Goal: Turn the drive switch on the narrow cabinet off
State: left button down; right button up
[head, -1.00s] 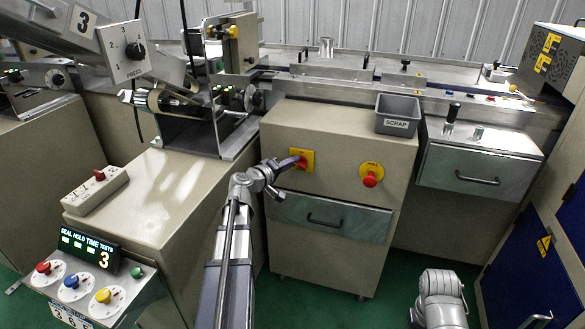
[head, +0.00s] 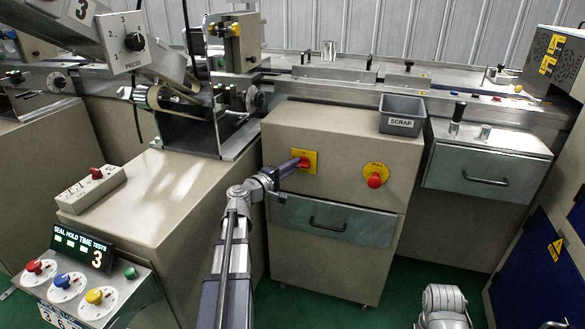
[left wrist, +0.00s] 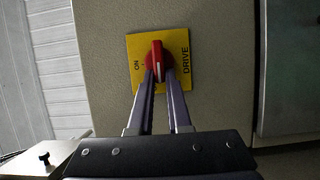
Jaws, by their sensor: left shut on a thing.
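The drive switch is a red knob (head: 304,163) on a yellow plate (head: 311,156), on the upper left front of the narrow cabinet (head: 338,140). In the left wrist view the red knob (left wrist: 156,55) sits between the fingertips of my left gripper (left wrist: 158,80). The yellow plate (left wrist: 180,45) reads ON at its left and DRIVE up its right side. The knob's white line lies along the fingers, not toward ON. My left gripper (head: 291,168) is shut on the knob, reaching it from the left. My right arm shows at the bottom right; its fingers are not seen.
A red button (head: 375,180) on a yellow disc is to the right of the switch. A drawer (head: 335,222) lies below. A grey scrap bin (head: 401,115) stands on the cabinet top. A console (head: 150,210) flanks the left. Green floor is free to the right.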

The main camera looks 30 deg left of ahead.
pick_arm(q)
jog(key=c, duration=0.8)
grip_release()
jog(key=shift+w, duration=0.1)
jog(key=shift+c, duration=0.2)
jog(key=s+a, duration=0.1)
jog(key=s, duration=0.6)
jog(key=shift+s, duration=0.4)
